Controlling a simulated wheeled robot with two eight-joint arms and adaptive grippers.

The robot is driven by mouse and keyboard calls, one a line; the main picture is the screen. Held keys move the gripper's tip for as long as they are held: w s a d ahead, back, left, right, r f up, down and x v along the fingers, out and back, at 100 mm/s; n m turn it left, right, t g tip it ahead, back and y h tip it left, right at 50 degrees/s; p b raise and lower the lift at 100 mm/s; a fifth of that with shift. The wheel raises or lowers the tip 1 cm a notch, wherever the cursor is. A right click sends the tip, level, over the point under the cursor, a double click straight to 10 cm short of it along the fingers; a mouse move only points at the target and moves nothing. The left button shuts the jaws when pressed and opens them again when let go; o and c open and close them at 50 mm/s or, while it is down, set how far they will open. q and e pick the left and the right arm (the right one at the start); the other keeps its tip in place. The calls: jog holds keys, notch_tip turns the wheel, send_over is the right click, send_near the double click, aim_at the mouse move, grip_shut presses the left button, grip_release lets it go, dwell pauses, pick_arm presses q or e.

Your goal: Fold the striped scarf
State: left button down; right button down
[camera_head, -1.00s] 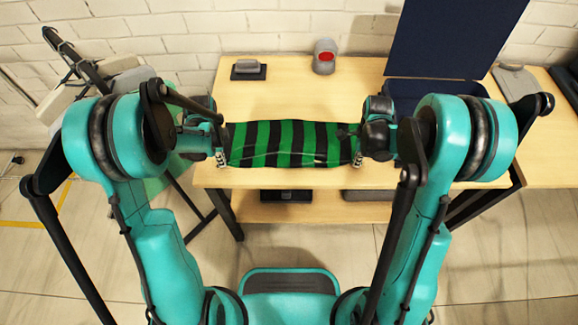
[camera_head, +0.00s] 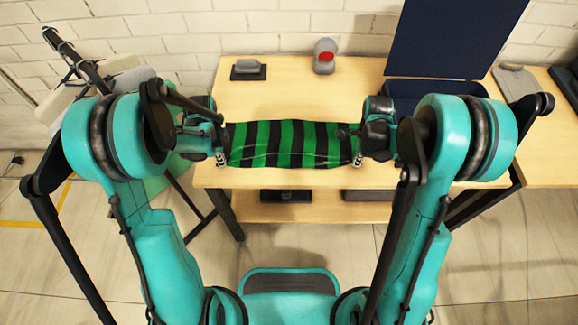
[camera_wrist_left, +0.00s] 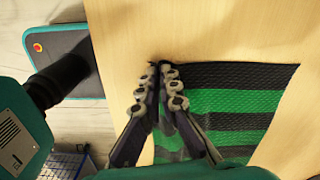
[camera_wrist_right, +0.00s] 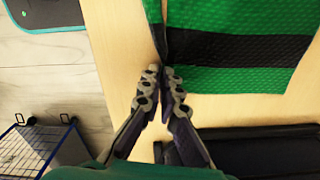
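The green and black striped scarf (camera_head: 290,143) lies spread across the front of the wooden table, between my two grippers. My left gripper (camera_head: 221,158) is at its left end. In the left wrist view its fingers (camera_wrist_left: 161,82) are nearly together on a corner of the scarf (camera_wrist_left: 235,103). My right gripper (camera_head: 357,160) is at the right end. In the right wrist view its fingers (camera_wrist_right: 162,80) are close together on the scarf's edge (camera_wrist_right: 235,47). The exact pinched cloth is mostly hidden by the fingertips.
The table (camera_head: 290,95) is clear behind the scarf. A grey item on a dark base (camera_head: 248,70) and a grey object with a red face (camera_head: 325,57) stand at the back. An open dark blue box (camera_head: 432,92) stands at the right. A lower shelf (camera_head: 320,209) holds dark items.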

pick_arm(q)
jog(key=shift+r, duration=0.1)
pick_arm(e)
jog(key=shift+r, duration=0.1)
